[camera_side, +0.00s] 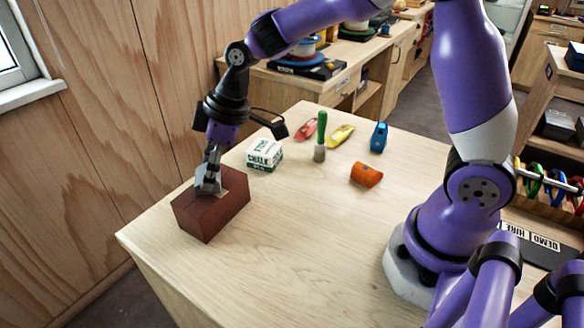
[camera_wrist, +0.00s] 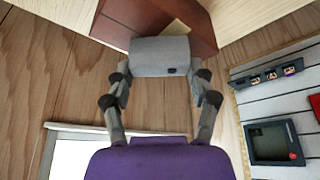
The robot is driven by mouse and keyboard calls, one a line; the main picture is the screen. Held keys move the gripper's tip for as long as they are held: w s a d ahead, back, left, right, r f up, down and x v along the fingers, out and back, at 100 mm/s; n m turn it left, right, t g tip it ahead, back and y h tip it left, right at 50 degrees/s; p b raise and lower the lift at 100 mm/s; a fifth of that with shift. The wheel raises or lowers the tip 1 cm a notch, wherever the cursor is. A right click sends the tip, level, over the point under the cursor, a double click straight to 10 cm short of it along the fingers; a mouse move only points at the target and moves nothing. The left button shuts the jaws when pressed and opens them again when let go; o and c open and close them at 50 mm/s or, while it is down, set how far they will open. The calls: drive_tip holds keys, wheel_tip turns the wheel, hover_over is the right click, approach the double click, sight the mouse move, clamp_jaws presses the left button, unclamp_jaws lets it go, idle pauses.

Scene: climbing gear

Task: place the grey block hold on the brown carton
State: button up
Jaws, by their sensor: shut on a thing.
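The brown carton (camera_side: 212,212) stands near the left edge of the wooden table, and its top shows a pale patch. It also shows at the top of the wrist view (camera_wrist: 202,28). My gripper (camera_side: 209,172) is over the carton's top, pointing down. It is shut on the grey block hold (camera_side: 207,184), which is at the carton's top face; I cannot tell whether they touch. In the wrist view the grey block hold (camera_wrist: 160,56) sits between the two fingers of my gripper (camera_wrist: 160,73), overlapping the carton in the picture.
A white and green chalk box (camera_side: 264,155) stands just behind the carton. Further back are a green-handled brush (camera_side: 320,138), red (camera_side: 306,129) and yellow (camera_side: 341,136) items, a blue item (camera_side: 378,138) and an orange hold (camera_side: 366,175). The table's front middle is clear.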

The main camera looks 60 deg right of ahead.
drive_tip(key=shift+f, duration=0.2)
drive_tip(key=o, duration=1.1)
drive_tip(key=shift+f, duration=0.15)
drive_tip(key=shift+o, duration=0.2)
drive_tip(key=v, duration=1.2)
drive_tip(key=s+d+f+m+t+h, duration=0.1)
drive_tip(key=s+d+m, duration=0.2)
drive_tip(key=s, duration=0.3)
drive_tip(key=s+d+f+m+t+h, duration=0.1)
drive_tip(key=s+d+m+h, duration=0.1)
drive_tip(key=s+m, duration=0.4)
drive_tip(key=shift+s+d, duration=0.55)
drive_tip(key=shift+s, duration=0.2)
